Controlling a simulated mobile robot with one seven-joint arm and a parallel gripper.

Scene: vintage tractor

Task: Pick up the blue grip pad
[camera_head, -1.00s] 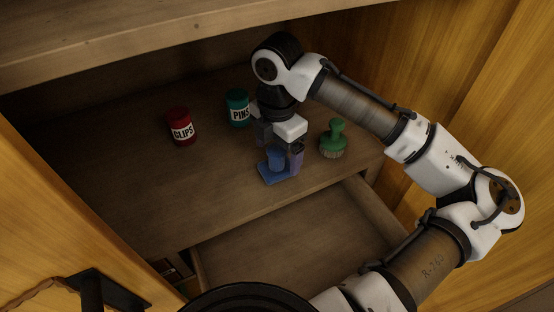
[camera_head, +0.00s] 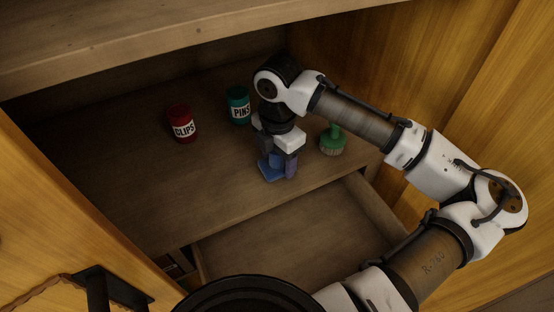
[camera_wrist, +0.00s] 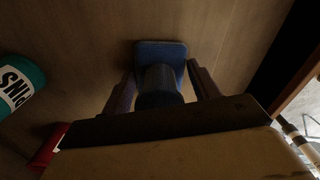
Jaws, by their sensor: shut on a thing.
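The blue grip pad (camera_head: 269,172) has a flat square base with a rounded upright handle. It is on the wooden shelf near its front edge. In the wrist view the pad's base (camera_wrist: 160,50) shows beyond its handle (camera_wrist: 159,84), with a finger on each side. My gripper (camera_head: 278,168) points down over the pad and is shut on its handle. In the head view my gripper hides most of the handle. I cannot tell any gap between the base and the shelf.
A green brush (camera_head: 333,140) stands close to the right of my gripper. A teal PINS can (camera_head: 238,106) and a red CLIPS can (camera_head: 181,124) stand behind and to the left. An open drawer (camera_head: 300,240) lies below the shelf. The shelf's left part is clear.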

